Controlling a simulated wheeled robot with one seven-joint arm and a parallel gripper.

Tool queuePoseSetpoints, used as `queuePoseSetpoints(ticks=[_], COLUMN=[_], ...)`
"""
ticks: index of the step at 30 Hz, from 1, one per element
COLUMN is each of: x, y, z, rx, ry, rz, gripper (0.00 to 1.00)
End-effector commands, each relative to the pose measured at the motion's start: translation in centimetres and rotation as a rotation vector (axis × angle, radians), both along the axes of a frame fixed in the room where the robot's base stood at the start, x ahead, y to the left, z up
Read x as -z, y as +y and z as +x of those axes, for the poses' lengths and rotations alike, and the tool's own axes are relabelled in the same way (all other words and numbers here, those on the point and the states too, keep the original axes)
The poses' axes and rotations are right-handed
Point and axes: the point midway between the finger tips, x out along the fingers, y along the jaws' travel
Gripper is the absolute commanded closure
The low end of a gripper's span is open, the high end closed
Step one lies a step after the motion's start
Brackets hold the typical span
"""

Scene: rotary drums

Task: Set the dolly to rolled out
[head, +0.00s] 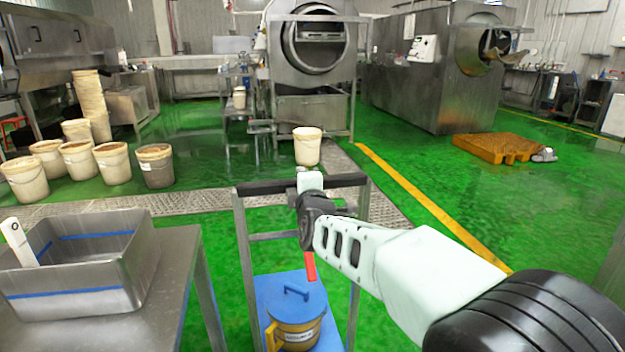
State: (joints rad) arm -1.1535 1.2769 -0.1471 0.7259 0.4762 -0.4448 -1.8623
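A blue flat platform (262,279), which looks like the dolly, sits low within a grey metal frame with a dark top bar (345,181). A red strip (310,267) shows below my wrist, above the platform.
A steel table (150,325) with a metal tray (75,300) stands at the left. Several white buckets (113,165) stand behind it. A drum machine (315,85) is at the back. An orange pallet (495,149) lies at the right. Green floor right of the frame is open.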

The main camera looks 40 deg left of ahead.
Motion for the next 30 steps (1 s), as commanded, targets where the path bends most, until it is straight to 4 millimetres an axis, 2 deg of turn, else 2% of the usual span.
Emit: queuePoseSetpoints(ticks=[12,13,15,30], x=[-0.09,-0.09,-0.07,-0.01], y=[0.08,0.08,0.08,-0.39], z=[0.14,0.15,0.15,-0.44], rx=[0.004,0.004,0.004,0.003], ry=[-0.001,-0.001,-0.002,-0.001], rz=[0.002,0.002,0.001,-0.002], gripper=[1.00,0.72,0.53,0.53])
